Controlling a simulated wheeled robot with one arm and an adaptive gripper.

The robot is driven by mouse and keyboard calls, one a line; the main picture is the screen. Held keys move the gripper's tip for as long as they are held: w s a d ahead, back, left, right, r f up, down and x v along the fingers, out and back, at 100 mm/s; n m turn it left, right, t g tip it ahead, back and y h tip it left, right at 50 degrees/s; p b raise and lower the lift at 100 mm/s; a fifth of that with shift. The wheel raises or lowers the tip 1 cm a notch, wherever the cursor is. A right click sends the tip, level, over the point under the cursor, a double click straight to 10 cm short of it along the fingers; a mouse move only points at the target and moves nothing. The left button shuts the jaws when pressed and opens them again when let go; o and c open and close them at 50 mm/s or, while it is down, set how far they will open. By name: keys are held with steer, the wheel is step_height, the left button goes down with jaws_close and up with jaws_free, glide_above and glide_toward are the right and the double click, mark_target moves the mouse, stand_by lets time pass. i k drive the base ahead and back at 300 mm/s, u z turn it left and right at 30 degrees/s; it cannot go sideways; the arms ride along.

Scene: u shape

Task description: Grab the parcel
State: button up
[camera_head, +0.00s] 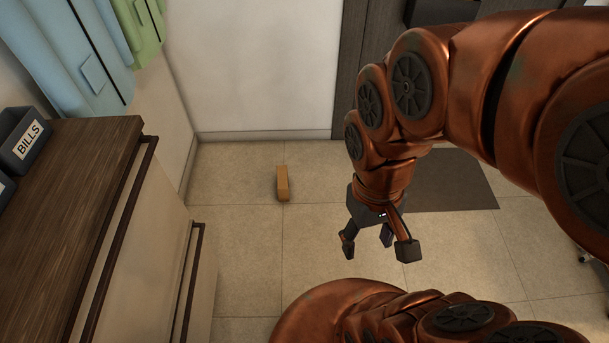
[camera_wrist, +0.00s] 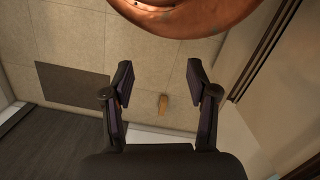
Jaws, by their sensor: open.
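The parcel (camera_head: 283,183) is a small tan-brown box on the tiled floor near the back wall, in the head view. In the wrist view the parcel (camera_wrist: 163,104) shows small and far off, between the two fingers in the picture. My gripper (camera_head: 378,247) is open and empty above the floor, to the right of the parcel and nearer to the camera in the head view. Its fingers stand wide apart in the wrist view (camera_wrist: 160,82). The gripper is clear of the parcel, which is fully in sight.
A wooden-topped cabinet (camera_head: 60,190) with dark handles stands at the left, bearing a box labelled BILLS (camera_head: 24,139). A dark mat (camera_head: 450,182) lies at the right, partly behind my arm. The floor (camera_head: 240,240) around the parcel is clear.

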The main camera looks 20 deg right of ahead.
mark_target(283, 184)
steer(key=z, duration=1.3)
steer(key=i, duration=2.1)
steer(key=u, duration=4.3)
